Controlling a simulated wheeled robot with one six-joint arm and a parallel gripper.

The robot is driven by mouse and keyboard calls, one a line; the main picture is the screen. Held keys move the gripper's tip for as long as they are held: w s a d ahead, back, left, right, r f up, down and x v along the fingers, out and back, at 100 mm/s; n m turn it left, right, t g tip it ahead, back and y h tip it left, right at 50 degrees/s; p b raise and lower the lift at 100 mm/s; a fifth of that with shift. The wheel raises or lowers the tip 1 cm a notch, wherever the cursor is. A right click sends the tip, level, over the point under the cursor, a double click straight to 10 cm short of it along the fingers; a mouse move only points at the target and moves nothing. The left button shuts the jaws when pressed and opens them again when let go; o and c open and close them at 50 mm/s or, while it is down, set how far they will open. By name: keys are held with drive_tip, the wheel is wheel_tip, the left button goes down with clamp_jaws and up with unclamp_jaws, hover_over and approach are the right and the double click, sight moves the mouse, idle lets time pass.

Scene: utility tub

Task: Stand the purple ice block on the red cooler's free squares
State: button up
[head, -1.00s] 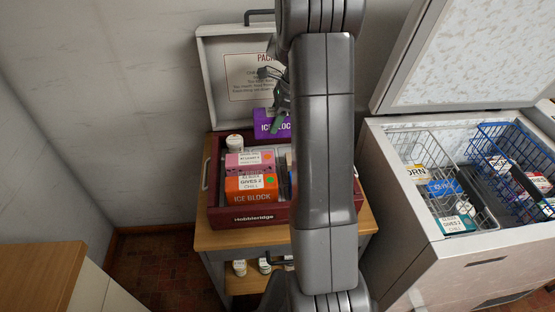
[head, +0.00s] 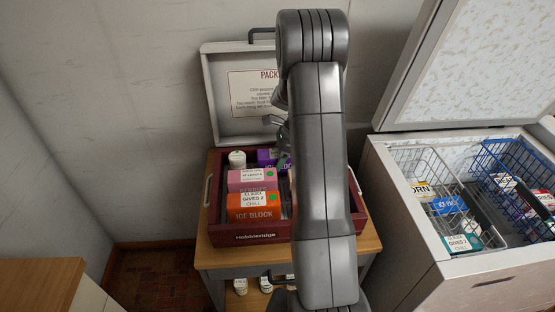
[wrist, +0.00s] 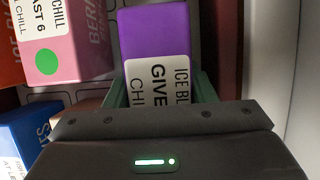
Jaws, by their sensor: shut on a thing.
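The purple ice block (head: 266,157) is at the back of the red cooler (head: 221,231), behind the pink box (head: 250,177). My gripper (head: 283,152) is shut on it; my arm hides much of both in the head view. In the wrist view the purple ice block (wrist: 157,32) sits between green fingers (wrist: 155,95), with its white label facing my wrist. I cannot tell whether its bottom touches the cooler floor. An orange ice block (head: 252,208) stands in the cooler's front left.
A white-capped jar (head: 237,159) stands in the cooler's back left corner. The wrist view shows a blue box (wrist: 25,135) at lower left. The open cooler lid (head: 225,100) rises behind. A chest freezer with a wire basket (head: 425,165) and a blue basket stands at right.

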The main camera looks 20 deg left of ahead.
drive_tip(key=o, duration=1.1)
drive_tip(key=shift+f, duration=0.1)
drive_tip(key=shift+c, duration=0.2)
drive_tip(key=v, duration=1.2)
drive_tip(key=shift+p, duration=0.3)
